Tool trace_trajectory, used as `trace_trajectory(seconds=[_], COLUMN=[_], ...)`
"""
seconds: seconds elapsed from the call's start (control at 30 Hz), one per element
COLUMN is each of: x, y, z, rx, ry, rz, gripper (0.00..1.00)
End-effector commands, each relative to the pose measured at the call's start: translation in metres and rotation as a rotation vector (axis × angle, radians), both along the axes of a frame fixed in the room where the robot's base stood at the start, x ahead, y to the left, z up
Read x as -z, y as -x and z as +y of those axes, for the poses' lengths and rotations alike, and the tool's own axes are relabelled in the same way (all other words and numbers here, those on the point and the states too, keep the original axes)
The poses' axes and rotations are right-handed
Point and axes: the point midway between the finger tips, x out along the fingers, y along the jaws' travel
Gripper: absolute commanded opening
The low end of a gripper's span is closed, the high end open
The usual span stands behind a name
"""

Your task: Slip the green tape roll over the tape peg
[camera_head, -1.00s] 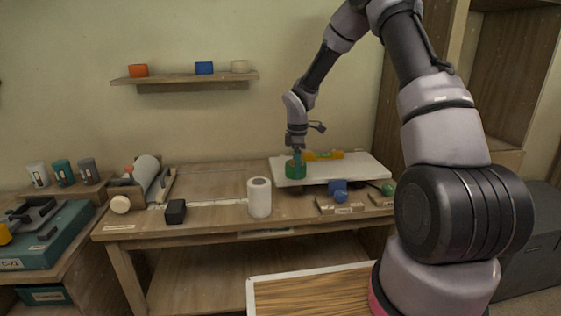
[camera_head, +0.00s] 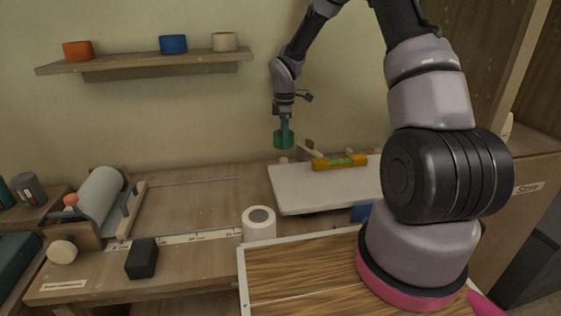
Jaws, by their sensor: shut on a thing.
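The green tape roll (camera_head: 284,141) hangs in the air above the left back corner of the white board. My gripper (camera_head: 285,122) points down and is shut on the roll, with the roll apart from the surfaces below. Small light wooden peg-like pieces (camera_head: 309,146) show just right of and behind the roll, at the back of the board. I cannot tell for certain which of them is the tape peg, and the roll is not seen around any of them.
A yellow level (camera_head: 340,162) lies on the white board (camera_head: 310,195). A white roll (camera_head: 259,224) stands in front of it, and a black block (camera_head: 142,258) is at left. Orange, blue and cream rolls sit on the wall shelf (camera_head: 140,64). The bench middle (camera_head: 195,200) is clear.

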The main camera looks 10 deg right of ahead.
Motion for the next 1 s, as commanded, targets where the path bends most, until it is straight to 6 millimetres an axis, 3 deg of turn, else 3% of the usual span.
trace_trajectory(seconds=[0.33,0.57,0.73,1.0], x=[0.052,0.07,0.094,0.1], y=[0.001,0.001,0.001,0.0], z=[0.001,0.0,0.001,0.0], rx=[-0.001,0.0,-0.002,0.0], ry=[-0.001,0.001,0.0,0.0], rz=[0.004,0.002,0.002,0.0], gripper=[0.23,0.23,0.23,0.23])
